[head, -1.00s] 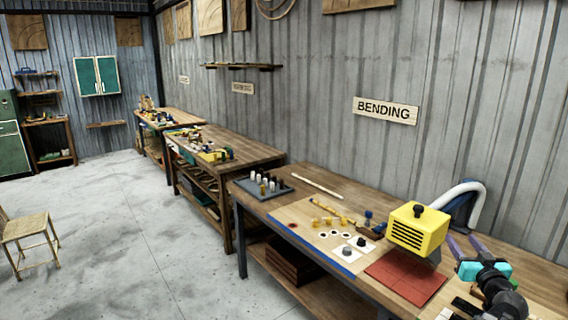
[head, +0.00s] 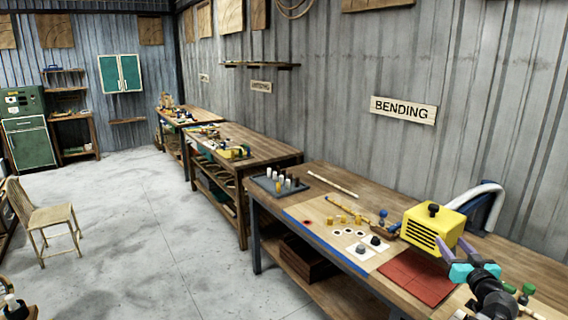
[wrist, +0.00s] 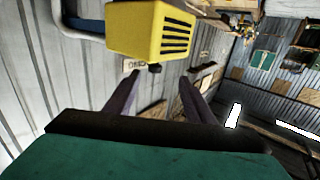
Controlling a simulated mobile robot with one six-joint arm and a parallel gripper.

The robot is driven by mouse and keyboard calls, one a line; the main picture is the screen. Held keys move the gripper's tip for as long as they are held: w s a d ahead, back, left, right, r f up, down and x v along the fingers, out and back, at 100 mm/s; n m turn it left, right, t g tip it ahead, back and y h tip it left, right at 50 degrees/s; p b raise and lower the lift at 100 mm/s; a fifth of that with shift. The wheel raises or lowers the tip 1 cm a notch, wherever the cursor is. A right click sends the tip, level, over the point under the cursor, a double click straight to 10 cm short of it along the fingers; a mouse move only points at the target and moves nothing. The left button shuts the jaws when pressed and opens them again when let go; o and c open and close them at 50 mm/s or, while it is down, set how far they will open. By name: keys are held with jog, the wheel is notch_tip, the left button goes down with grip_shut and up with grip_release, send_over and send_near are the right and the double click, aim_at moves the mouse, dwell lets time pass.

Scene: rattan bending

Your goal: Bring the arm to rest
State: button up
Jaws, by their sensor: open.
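My gripper (head: 453,244), with purple fingers on a teal body, is at the lower right of the head view, over the bending bench (head: 335,197). Its two fingers stand apart with nothing between them; this also shows in the wrist view (wrist: 158,82). The yellow slotted box (head: 433,230) is right by the fingertips in the head view. In the wrist view the yellow box (wrist: 150,30) fills the top middle, beyond the fingers. I cannot tell the exact gap between them.
A red mat (head: 415,279) lies on the bench before the box. A white hose (head: 486,203) rises behind it. A grey tray (head: 279,184) with several pegs is at the bench's far end. A wooden chair (head: 47,220) stands left; the floor between is clear.

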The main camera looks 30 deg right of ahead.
jog(key=w+a+f+n+t+y+b, duration=0.15)
jog(key=w+a+f+y, duration=0.25)
jog(key=w+a+f, duration=0.75)
jog(key=w+a+f+y+b, duration=0.25)
jog(key=w+a+f, duration=0.55)
jog(key=w+a, duration=0.6)
jog(key=w+a+f+m+g+b, duration=0.1)
jog(key=w+a+f+g+b, duration=0.2)
jog(key=a+f, duration=1.65)
jog(key=s+a+f+g+b, duration=0.1)
jog(key=s+a+f+g, duration=0.3)
jog(key=s+a+f, duration=0.55)
jog(key=s+a+f+g+b, duration=0.15)
jog(key=s+f+g, duration=0.4)
jog(key=f, duration=0.85)
jog(key=s+a+n+g, duration=0.2)
jog(key=s+g, duration=0.1)
jog(key=s, duration=0.5)
jog(key=s+a+f+n+g+y, duration=0.1)
jog(key=s+a+n+g, duration=0.1)
jog(key=s, duration=0.7)
jog(key=s+a+f+n+g+y, duration=0.1)
jog(key=s+a+n+g, duration=0.1)
jog(key=s+g, duration=0.3)
jog(key=s+a, duration=0.1)
jog(key=s, duration=0.3)
jog(key=shift+a+f+p, duration=0.15)
jog(key=shift+f+p, duration=0.05)
jog(key=shift+p, duration=0.2)
